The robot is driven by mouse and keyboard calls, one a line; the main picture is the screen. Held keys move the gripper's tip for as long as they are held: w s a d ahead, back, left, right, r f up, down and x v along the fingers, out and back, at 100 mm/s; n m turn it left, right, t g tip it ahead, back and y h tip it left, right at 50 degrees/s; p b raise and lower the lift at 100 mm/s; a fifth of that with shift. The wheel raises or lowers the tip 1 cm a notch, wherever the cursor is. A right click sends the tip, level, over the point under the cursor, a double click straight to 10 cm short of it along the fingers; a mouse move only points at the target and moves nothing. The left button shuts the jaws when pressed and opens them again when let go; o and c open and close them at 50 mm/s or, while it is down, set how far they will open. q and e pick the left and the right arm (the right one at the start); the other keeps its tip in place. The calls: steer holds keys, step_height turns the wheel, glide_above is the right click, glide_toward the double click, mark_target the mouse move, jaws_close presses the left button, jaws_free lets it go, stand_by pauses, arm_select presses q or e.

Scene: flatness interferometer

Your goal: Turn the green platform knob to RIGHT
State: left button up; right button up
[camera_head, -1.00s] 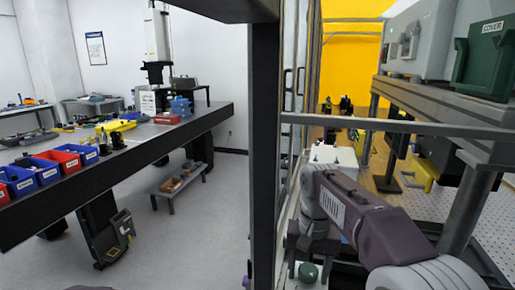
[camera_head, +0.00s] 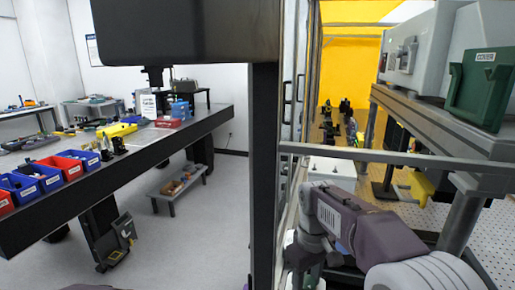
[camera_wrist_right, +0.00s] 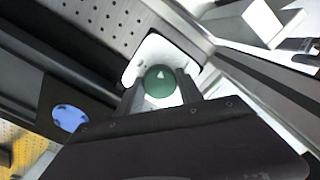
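In the right wrist view a round green knob (camera_wrist_right: 160,80) with a white triangular mark sits on a white plate (camera_wrist_right: 147,53). The mark points towards the top of the picture. My right gripper (camera_wrist_right: 161,91) has one finger on each side of the knob, spread about as wide as the knob. Whether the fingers touch it is hard to tell. My left gripper is not in view.
A dark upright post (camera_head: 265,180) and a grey rail (camera_head: 400,157) stand around my right arm. A green COVER box (camera_head: 482,88) sits on the right shelf. A blue disc (camera_wrist_right: 69,117) lies beside my gripper in the wrist view. A bench with bins (camera_head: 38,175) stands left.

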steer(key=shift+r+m+p, duration=0.1)
steer(key=shift+m+p, duration=0.3)
steer(key=shift+m, duration=0.3)
steer(key=m+p, duration=0.2)
steer(key=m, duration=0.2)
steer(key=shift+m, duration=0.3)
steer(key=m+p, duration=0.1)
steer(key=m, duration=0.2)
steer(key=shift+m+p, duration=0.35)
steer(key=shift+m, duration=0.95)
steer(key=o, duration=1.1)
